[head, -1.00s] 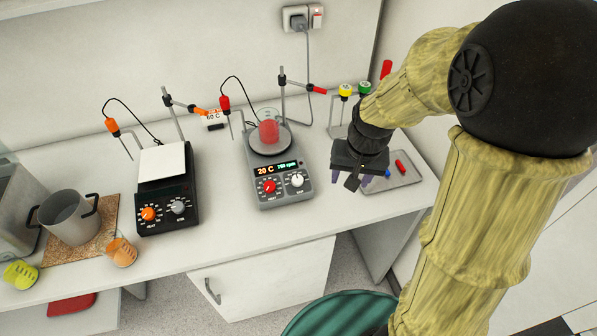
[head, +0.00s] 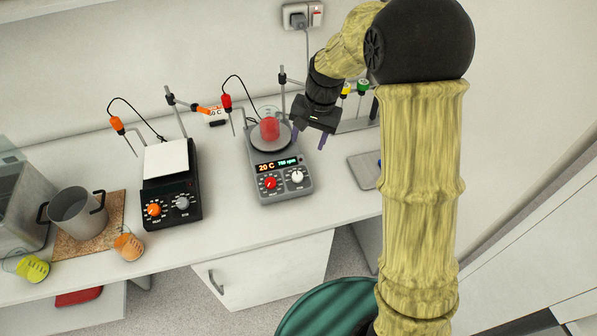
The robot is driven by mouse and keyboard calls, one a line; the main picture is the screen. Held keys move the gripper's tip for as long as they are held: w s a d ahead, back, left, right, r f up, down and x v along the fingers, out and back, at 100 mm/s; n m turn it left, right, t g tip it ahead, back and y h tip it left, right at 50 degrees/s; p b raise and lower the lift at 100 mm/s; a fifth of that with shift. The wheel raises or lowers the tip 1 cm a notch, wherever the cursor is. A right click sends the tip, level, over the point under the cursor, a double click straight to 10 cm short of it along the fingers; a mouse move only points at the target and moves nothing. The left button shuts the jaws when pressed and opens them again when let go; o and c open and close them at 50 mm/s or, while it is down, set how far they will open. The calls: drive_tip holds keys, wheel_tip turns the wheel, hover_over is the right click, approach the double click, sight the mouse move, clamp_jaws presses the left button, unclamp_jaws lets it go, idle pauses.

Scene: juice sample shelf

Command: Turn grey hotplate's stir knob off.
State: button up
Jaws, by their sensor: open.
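The grey hotplate (head: 284,186) stands on the bench at the middle of the head view. Its display reads 20 C and what looks like 750 rpm. A red knob (head: 270,183) is at its front left and a white knob (head: 297,176), likely the stir knob, at its front right. A beaker of red liquid (head: 269,129) stands on its round plate. My gripper (head: 309,141) is open and empty, pointing down above and beside the hotplate's right rear edge, apart from the white knob.
Clamp stands with probes rise behind both hotplates. A pot (head: 77,214) and an orange beaker (head: 128,246) are further left. A grey tray (head: 364,172) lies to the right.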

sight(298, 175)
drive_tip(key=a+f+p, duration=0.1)
drive_tip(key=f, duration=0.4)
drive_tip(key=f+p, duration=0.1)
drive_tip(key=f, duration=0.4)
drive_tip(key=a+f+p, duration=0.1)
drive_tip(key=f, duration=0.5)
drive_tip(key=shift+w+a, duration=0.3)
drive_tip(key=shift+w, duration=0.05)
drive_tip(key=shift+r, duration=0.1)
drive_tip(key=c, duration=1)
